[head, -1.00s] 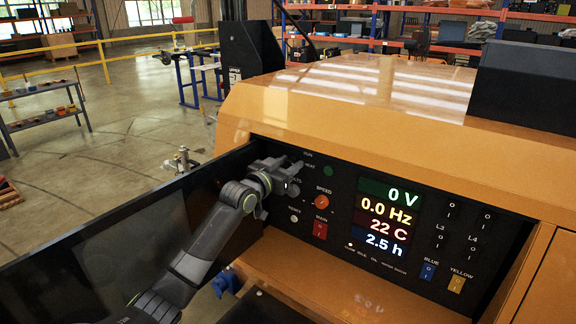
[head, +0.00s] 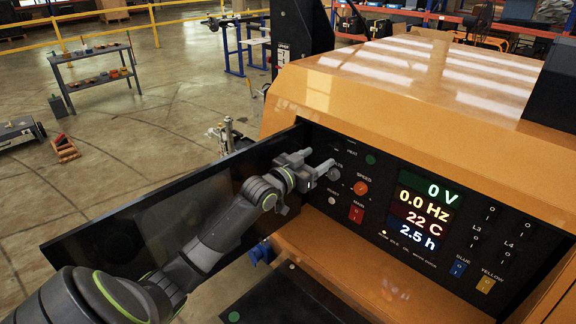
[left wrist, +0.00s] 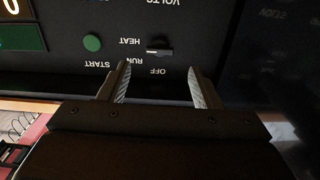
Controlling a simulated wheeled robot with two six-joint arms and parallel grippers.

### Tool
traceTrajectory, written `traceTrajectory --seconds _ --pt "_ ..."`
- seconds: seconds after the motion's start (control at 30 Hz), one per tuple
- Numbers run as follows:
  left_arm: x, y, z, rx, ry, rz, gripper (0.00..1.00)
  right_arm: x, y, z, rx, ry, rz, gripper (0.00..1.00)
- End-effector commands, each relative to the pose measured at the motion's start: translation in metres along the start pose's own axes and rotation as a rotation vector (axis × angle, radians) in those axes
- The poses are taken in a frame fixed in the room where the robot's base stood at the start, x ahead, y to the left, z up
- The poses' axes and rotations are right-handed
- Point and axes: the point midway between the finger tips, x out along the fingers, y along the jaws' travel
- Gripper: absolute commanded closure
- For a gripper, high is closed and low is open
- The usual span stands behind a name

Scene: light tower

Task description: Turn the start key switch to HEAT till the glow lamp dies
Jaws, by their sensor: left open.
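My left gripper (head: 322,164) is open at the upper left of the black control panel (head: 398,258). It hides the key switch in the head view. In the left wrist view, upside down, the black key switch (left wrist: 159,47) with a pale bar lies just past and between the fingertips of my left gripper (left wrist: 159,72), apparently not held. OFF, RUN, HEAT and START labels surround it. A small lit lamp (head: 384,232) glows at the left of the row under the display; its label is too small to read surely. My right gripper is not in view.
A green round button or lamp (head: 370,159) sits right of the switch. The orange SPEED knob (head: 361,188) and red MAIN switch (head: 356,214) sit below. The display (head: 424,218) reads 0 V, 0.0 Hz, 22 C, 2.5 h. An open black door (head: 120,235) stands behind my left arm.

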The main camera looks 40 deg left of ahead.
Motion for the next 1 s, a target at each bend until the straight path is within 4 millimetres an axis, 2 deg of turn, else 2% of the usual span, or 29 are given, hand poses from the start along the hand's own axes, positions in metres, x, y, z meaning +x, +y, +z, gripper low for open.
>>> traceTrajectory --seconds 0.03,0.1,0.4,0.53,0.73,1.0 --pt "-0.01 -0.001 -0.005 0.001 -0.004 -0.001 0.42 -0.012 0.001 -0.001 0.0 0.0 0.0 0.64" --pt "-0.022 0.0 -0.005 0.001 -0.004 0.0 0.42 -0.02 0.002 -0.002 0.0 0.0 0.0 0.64" --pt "-0.073 0.0 -0.004 0.001 -0.005 0.0 0.42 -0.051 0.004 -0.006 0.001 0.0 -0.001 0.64" --pt "-0.089 0.0 -0.002 0.001 -0.004 -0.001 0.42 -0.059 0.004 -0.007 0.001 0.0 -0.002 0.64" --pt "-0.103 0.0 -0.001 0.0 -0.001 0.0 0.42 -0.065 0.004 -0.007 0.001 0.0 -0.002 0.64" --pt "-0.104 0.0 0.001 0.0 -0.001 0.0 0.42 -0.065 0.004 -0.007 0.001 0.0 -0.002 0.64"
